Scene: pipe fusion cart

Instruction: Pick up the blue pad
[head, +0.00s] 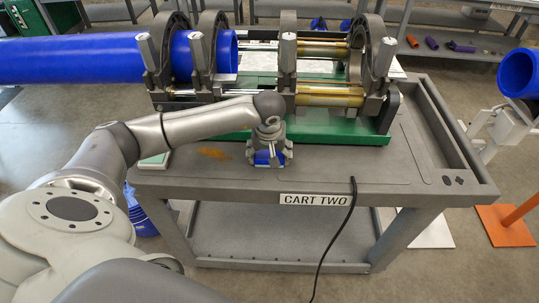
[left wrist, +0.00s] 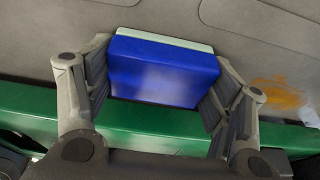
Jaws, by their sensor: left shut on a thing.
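The blue pad (left wrist: 165,72) is a rectangular block with a pale strip along its far edge in the left wrist view. In the head view it shows as a small blue patch (head: 264,157) between the fingers, just above or on the grey cart top. My left gripper (head: 269,160) points down over the front of the cart. In the left wrist view its fingers (left wrist: 160,85) close on both sides of the pad. The gripper hides part of the pad in the head view, and I cannot tell whether the pad touches the cart. My right gripper is not in view.
The green-based fusion machine (head: 345,128) with its upright clamps stands just behind the gripper. A blue pipe (head: 90,60) runs through its left clamps. The cart top (head: 420,165) is bare at right. A black cable (head: 338,235) hangs over the front edge beside the CART TWO label (head: 314,199).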

